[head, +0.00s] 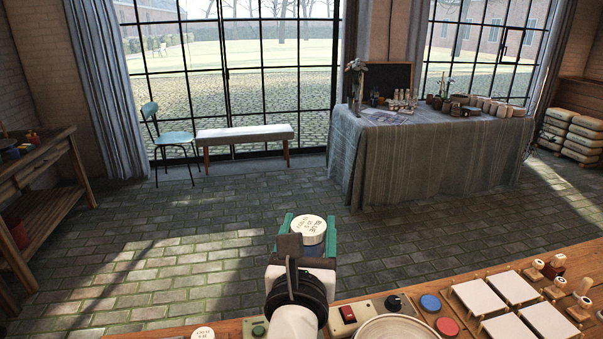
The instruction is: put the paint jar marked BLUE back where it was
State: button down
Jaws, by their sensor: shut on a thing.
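My gripper (308,234) is shut on a paint jar (310,229) with a white lid and a blue body. The lid carries dark lettering that seems to read BLUE, turned away from upright in the picture. The green fingers sit on the jar's left and right sides. My wrist hides the lower part of the jar, so what lies beneath it cannot be seen. In the picture the jar appears beyond the far edge of the wooden table (190,325), over the brick floor. Another white lettered lid (203,333) shows at the bottom edge, partly cut off.
On the table are a round pale plate (398,328), a control box (368,310) with a red switch and black knob, blue (430,303) and red (447,326) discs, several white tiles (513,287) and wooden-handled stamps (556,266).

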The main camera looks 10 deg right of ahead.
jog(key=s+d+f+m+g+h, duration=0.4)
jog(key=d+f+m+g+h, duration=0.1)
jog(key=d+f, duration=0.45)
jog(key=s+d+f+m+g+h, duration=0.35)
jog(key=d+f+g+h, duration=0.2)
jog(key=d+f, duration=0.45)
jog(key=s+d+f+m+g, duration=0.3)
jog(key=s+g, duration=0.2)
jog(key=s, duration=0.3)
jog(key=s+d+f+m+g, duration=0.3)
jog(key=s+m+g, duration=0.1)
jog(key=s, duration=0.4)
jog(key=s+d+f+m+g, duration=0.3)
jog(key=s+g, duration=0.2)
jog(key=s, duration=0.3)
jog(key=shift+m, duration=0.35)
jog(key=f, duration=0.5)
jog(key=s+f, duration=0.1)
jog(key=f, duration=0.1)
jog(key=shift+s+f, duration=0.1)
jog(key=shift+f, duration=0.3)
jog(key=shift+c, duration=0.3)
grip_release()
jog(key=shift+d+f, duration=0.1)
